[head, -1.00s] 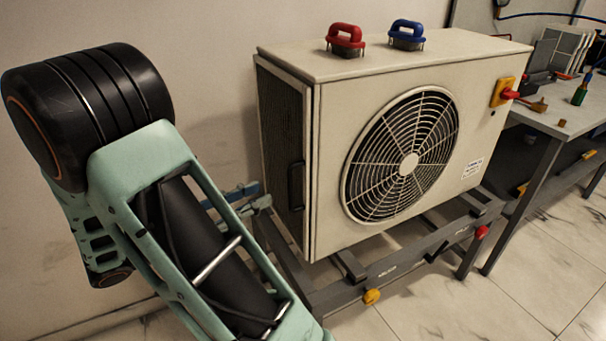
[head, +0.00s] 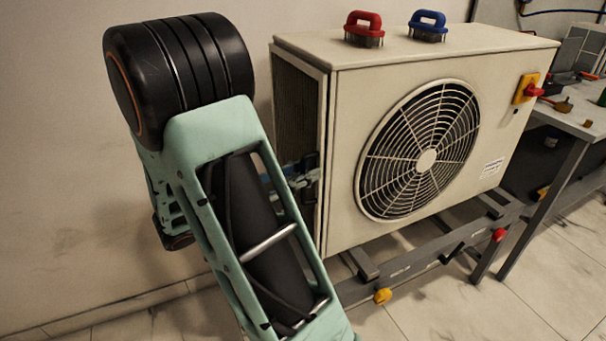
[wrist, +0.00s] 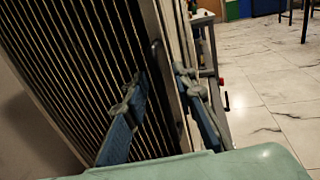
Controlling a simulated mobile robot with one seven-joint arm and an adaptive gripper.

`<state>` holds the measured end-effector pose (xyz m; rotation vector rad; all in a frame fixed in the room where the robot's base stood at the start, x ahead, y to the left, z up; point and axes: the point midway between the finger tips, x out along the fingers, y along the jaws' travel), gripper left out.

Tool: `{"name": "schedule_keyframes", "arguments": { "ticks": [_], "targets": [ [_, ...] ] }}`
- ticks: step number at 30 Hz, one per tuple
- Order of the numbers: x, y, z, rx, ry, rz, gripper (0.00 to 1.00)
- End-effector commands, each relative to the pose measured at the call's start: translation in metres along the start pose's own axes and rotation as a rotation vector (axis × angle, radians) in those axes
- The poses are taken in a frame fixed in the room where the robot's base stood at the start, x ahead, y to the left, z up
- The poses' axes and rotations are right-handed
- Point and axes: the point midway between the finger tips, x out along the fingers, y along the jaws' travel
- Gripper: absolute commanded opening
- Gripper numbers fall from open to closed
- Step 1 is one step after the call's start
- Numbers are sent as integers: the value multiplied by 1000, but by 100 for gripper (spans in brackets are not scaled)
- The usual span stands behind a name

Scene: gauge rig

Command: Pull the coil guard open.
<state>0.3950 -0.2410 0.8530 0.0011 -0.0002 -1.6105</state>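The coil guard (head: 290,105) is the dark slatted panel on the left side of the beige fan unit (head: 345,160). It looks closed against the unit, as far as I can tell. In the wrist view the guard (wrist: 85,60) fills the left half, with its dark upright handle (wrist: 157,60) near its right edge. My gripper (wrist: 160,88) is open, one blue-grey finger on each side of the handle. I cannot tell whether either finger touches it. In the head view my gripper (head: 295,180) is at the guard, partly hidden by my arm.
A grey frame (head: 420,262) carries the unit; a workbench (head: 570,115) stands right. The wall is close behind.

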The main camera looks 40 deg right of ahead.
Motion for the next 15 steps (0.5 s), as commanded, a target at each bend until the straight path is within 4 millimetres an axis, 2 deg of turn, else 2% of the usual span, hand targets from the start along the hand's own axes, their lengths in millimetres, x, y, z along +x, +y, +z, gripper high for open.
{"name": "schedule_keyframes", "arguments": {
  "ticks": [8, 15],
  "targets": [
    [2, 0, 0, 1, 0, 1, 25],
    [2, 0, 0, 1, 0, 0, 0]
  ]
}}
